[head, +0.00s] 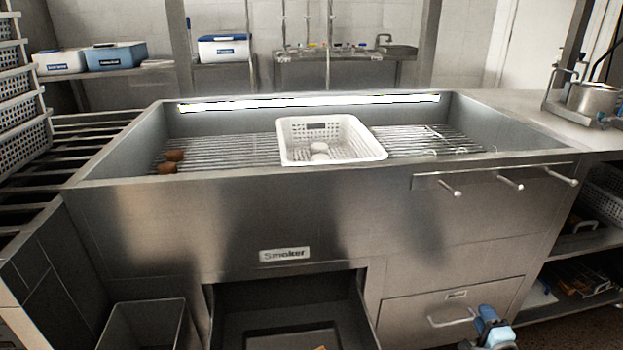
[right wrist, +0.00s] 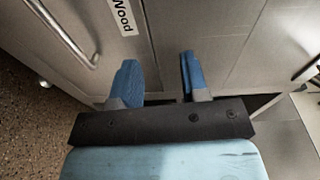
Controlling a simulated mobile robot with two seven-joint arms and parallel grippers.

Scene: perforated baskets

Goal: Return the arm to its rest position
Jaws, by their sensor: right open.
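My right gripper (head: 490,325) is low at the bottom right of the head view, in front of the smoker's lower drawer front. In the right wrist view the two blue fingers of this gripper (right wrist: 160,82) stand apart with nothing between them. Behind them are steel panels and a label reading "Wood" (right wrist: 123,16). My left gripper is not in view.
A steel smoker (head: 160,225) fills the middle. On its rack are a white perforated basket (head: 335,154) holding a pale round item (head: 319,147) and two brown items (head: 171,161). A drawer handle (head: 450,321) and protruding knobs (head: 510,183) are near my right arm.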

